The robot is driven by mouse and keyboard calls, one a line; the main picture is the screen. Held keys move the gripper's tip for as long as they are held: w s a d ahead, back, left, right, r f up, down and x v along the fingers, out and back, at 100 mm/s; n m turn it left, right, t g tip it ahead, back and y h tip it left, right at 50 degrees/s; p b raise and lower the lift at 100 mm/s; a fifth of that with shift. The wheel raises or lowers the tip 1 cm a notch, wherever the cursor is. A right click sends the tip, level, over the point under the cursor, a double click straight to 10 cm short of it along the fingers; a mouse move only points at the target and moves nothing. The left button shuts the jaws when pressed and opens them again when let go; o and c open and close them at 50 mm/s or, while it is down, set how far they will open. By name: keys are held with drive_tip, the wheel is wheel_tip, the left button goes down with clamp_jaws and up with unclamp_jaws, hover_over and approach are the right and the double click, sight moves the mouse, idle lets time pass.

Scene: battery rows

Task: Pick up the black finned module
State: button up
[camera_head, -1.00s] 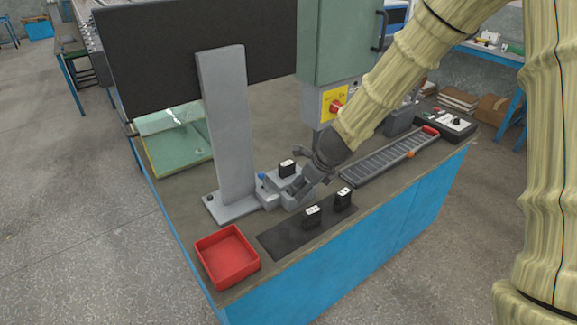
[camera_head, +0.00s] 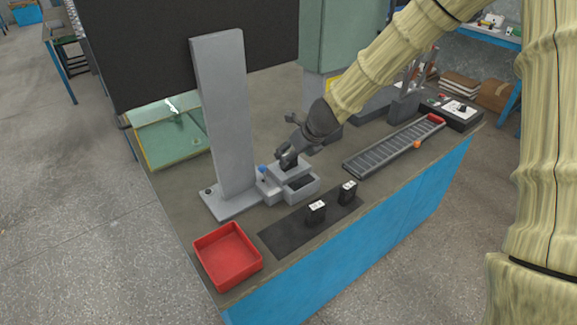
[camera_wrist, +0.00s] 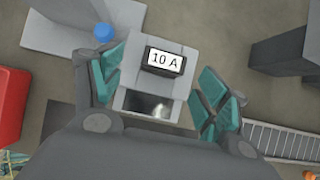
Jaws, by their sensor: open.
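A black module (camera_wrist: 165,61) with a white "10 A" label sits on the grey fixture (camera_wrist: 177,38) in the wrist view. Its fins cannot be made out. My gripper (camera_wrist: 160,85) is open, with teal-padded fingers on the left and right of the fixture and module, apart from the module. In the head view my gripper (camera_head: 289,157) is over the back part of the fixture (camera_head: 298,193) and hides most or all of that module. Two more black modules with white labels, one nearer (camera_head: 316,213) and one farther right (camera_head: 347,195), stand upright on a dark mat (camera_head: 283,240).
A grey upright column (camera_head: 222,110) rises just left of the fixture, with a blue knob (camera_head: 262,169) near its foot. A red tray (camera_head: 228,255) is at the front left corner. A roller rack (camera_head: 392,148) lies to the right. A green cabinet (camera_head: 338,35) stands behind.

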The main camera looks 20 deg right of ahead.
sight(289, 164)
drive_tip(key=shift+w+x, duration=0.25)
drive_tip(key=shift+x, duration=2.4)
drive_tip(key=shift+d+r, duration=0.15)
drive_tip(key=shift+d, duration=0.05)
drive_tip(key=shift+c, duration=0.4)
drive_tip(key=c, duration=1.2)
drive_tip(key=shift+r, duration=0.1)
